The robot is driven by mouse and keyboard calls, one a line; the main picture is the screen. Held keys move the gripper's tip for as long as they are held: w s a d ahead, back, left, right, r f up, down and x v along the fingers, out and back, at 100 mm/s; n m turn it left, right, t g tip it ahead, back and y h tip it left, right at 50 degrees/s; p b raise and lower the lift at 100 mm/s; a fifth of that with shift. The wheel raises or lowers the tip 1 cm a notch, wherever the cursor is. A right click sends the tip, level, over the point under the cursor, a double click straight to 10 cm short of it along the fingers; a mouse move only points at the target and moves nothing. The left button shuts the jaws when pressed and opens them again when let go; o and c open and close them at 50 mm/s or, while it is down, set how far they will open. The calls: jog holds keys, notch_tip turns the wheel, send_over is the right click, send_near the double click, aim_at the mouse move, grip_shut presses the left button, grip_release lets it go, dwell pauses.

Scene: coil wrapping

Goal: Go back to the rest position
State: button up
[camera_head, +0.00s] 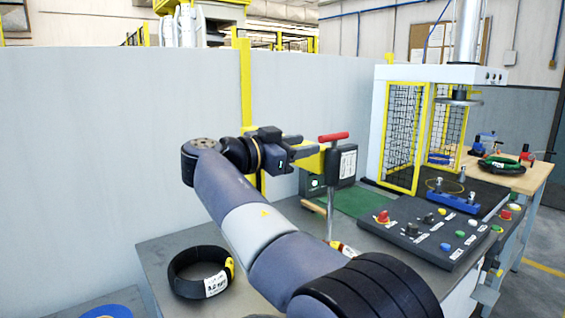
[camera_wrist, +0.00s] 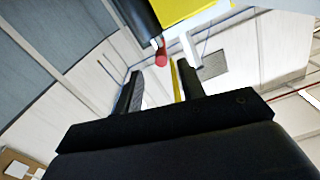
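My gripper (camera_head: 303,147) is raised above the grey table (camera_head: 165,250), near the yellow and dark device with a red handle (camera_head: 333,137). In the wrist view its two black fingers (camera_wrist: 160,69) stand apart with nothing between them but the wall and a yellow post behind. The red handle (camera_wrist: 161,52) shows just beyond the fingertips there. I cannot tell whether the gripper touches the device. A black coil (camera_head: 187,286) with a white label and a yellow piece lies on the table, left of my arm and apart from the gripper.
A dark control panel (camera_head: 425,238) with coloured buttons sits on the table at the right. Behind it stands a press (camera_head: 440,75) with yellow-framed mesh guards. A green coil (camera_head: 499,162) lies on a wooden table further right. A white partition (camera_head: 120,140) stands behind the arm.

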aim_at(334, 134)
jog(key=x, duration=0.3)
jog(key=p+x, duration=0.1)
jog(key=x, duration=0.2)
jog(key=r+x, duration=0.1)
jog(key=x, duration=0.3)
jog(key=shift+d+p, duration=0.1)
jog(key=shift+p, duration=0.3)
jog(key=shift+r+p, duration=0.65)
jog(key=shift+r, duration=0.05)
